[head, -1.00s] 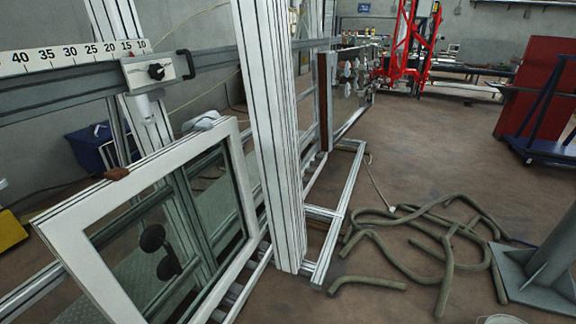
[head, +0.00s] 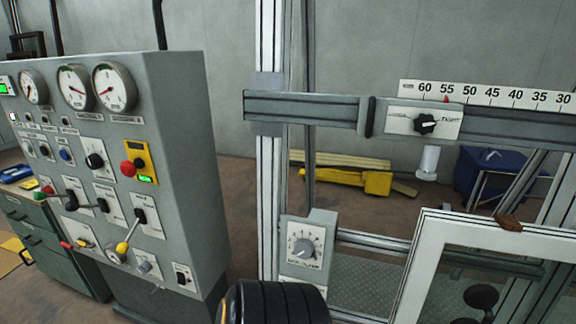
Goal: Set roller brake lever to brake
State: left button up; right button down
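A grey control cabinet (head: 172,100) stands at the left of the head view. Its sloped front carries several levers and knobs on white plates. One lever has a black base (head: 140,214) and a yellow knob (head: 122,248) pointing down. Another lever (head: 71,200) sits to its left, and a black-knobbed switch (head: 95,160) is above. A red knob (head: 127,168) sits by a yellow plate. The labels are too small to read, so I cannot tell which is the roller brake lever or its setting. Neither gripper is in view.
A black ribbed cylinder (head: 275,302) stands at the bottom centre. A dial box (head: 308,250) is on an aluminium post. A rail with a scale (head: 490,95) and a tight-labelled knob (head: 425,124) crosses the right. A white window frame (head: 430,240) is lower right.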

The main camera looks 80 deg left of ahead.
aim_at(70, 206)
jog(key=u, duration=1.05)
jog(key=l+u, duration=0.1)
jog(key=u, duration=0.9)
jog(key=k+u, duration=0.1)
jog(key=u, duration=1.95)
jog(key=k+j, duration=0.05)
